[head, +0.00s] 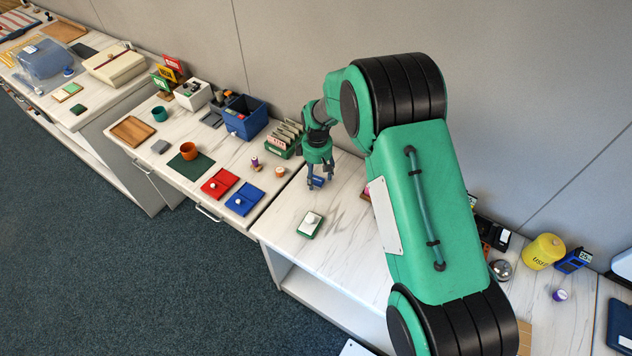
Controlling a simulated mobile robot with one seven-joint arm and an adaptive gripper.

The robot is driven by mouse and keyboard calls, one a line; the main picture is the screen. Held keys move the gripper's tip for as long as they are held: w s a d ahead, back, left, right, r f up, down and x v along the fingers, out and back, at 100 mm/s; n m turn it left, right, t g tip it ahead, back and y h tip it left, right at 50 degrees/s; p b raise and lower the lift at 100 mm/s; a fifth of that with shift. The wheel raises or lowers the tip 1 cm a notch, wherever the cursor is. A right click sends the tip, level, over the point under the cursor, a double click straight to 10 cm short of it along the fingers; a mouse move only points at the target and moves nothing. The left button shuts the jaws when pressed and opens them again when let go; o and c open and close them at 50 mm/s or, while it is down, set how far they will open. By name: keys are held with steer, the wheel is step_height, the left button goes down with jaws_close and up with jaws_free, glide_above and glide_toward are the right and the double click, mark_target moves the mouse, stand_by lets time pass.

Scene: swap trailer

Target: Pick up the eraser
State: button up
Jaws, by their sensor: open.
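My gripper (318,180) points down over the white marbled counter (345,215), near the middle of the head view. Its fingers are open around or just above a small blue block (318,182), which may be the eraser. The block is partly hidden by the fingers, and I cannot tell whether they touch it. A green block with a white top and a round white knob (310,224) lies apart on the counter, nearer the front edge.
Left of the gripper are a green card rack (284,140), a blue bin (246,117), a red tray (219,184) and a blue tray (244,199). A yellow canister (543,251) stands at right. My arm hides part of the counter.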

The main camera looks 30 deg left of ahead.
mark_target(317, 177)
steer(key=c, duration=1.2)
steer(key=shift+o, duration=0.2)
step_height(317, 177, up, 10)
steer(key=p, duration=0.1)
steer(key=shift+p, duration=0.4)
